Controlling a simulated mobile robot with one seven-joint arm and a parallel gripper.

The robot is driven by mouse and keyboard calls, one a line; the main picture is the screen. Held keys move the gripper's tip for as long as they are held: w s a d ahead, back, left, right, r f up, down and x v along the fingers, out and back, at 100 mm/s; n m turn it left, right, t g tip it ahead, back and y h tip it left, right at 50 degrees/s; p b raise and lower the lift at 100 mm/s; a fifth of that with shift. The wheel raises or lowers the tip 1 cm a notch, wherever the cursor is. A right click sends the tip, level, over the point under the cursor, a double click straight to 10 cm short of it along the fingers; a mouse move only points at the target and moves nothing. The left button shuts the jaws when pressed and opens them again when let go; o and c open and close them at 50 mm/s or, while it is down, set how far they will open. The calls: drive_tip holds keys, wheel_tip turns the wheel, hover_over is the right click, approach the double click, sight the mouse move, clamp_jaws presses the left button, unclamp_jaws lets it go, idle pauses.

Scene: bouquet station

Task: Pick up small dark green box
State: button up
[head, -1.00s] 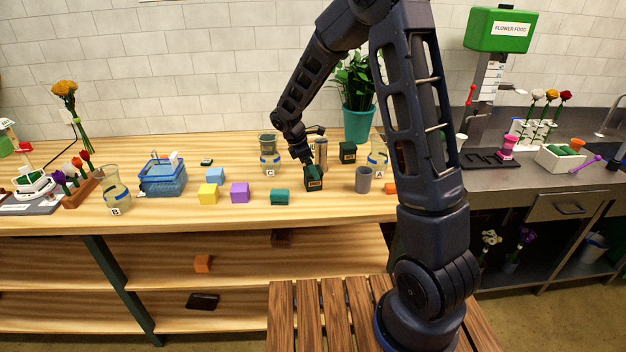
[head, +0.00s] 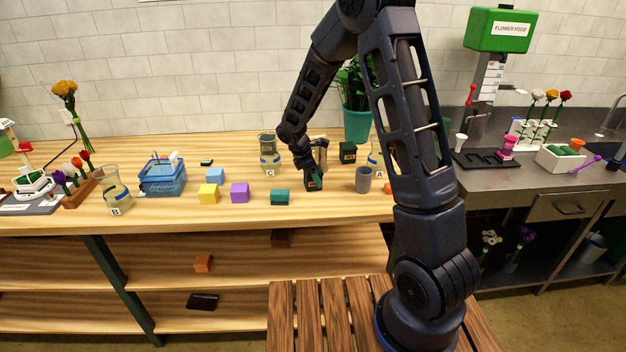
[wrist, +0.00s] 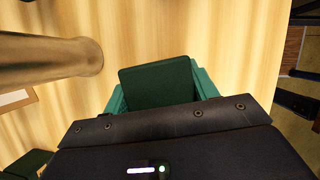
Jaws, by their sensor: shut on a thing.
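The small dark green box (head: 312,185) stands on the wooden table, right of centre in the head view. Its dark green top (wrist: 157,84) fills the middle of the wrist view. My gripper (head: 315,172) is over the box, with its teal fingers on either side of it, shut on it. The box seems to be at table height; I cannot tell whether it touches the table. My gripper's body hides the near part of the box in the wrist view.
A grey cup (head: 363,180) stands close right of the box. A tan cylinder (wrist: 50,58) stands close beside it. Another dark green box (head: 347,152) is behind, and a teal block (head: 280,197), purple block (head: 240,193) and yellow block (head: 208,194) lie left.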

wheel_tip(320, 180, up, 20)
idle(0.6)
drive_tip(key=w+d, duration=1.2)
drive_tip(key=d, duration=0.5)
drive_tip(key=w+d+m, duration=0.1)
drive_tip(key=w+d, duration=0.2)
drive_tip(key=d, duration=0.8)
drive_tip(key=w+d, duration=0.3)
drive_tip(key=d, duration=0.8)
drive_tip(key=s+d+f, duration=0.1)
drive_tip(key=s+d, duration=0.2)
drive_tip(key=d, duration=2.1)
drive_tip(key=s+d+f+m, duration=0.1)
drive_tip(key=s+d, duration=0.5)
drive_tip(key=d, duration=0.7)
drive_tip(key=s+d+f, duration=0.1)
drive_tip(key=s+d, duration=0.5)
drive_tip(key=d, duration=0.6)
drive_tip(key=shift+g, duration=0.4)
wheel_tip(320, 180, down, 19)
drive_tip(key=shift+r, duration=0.1)
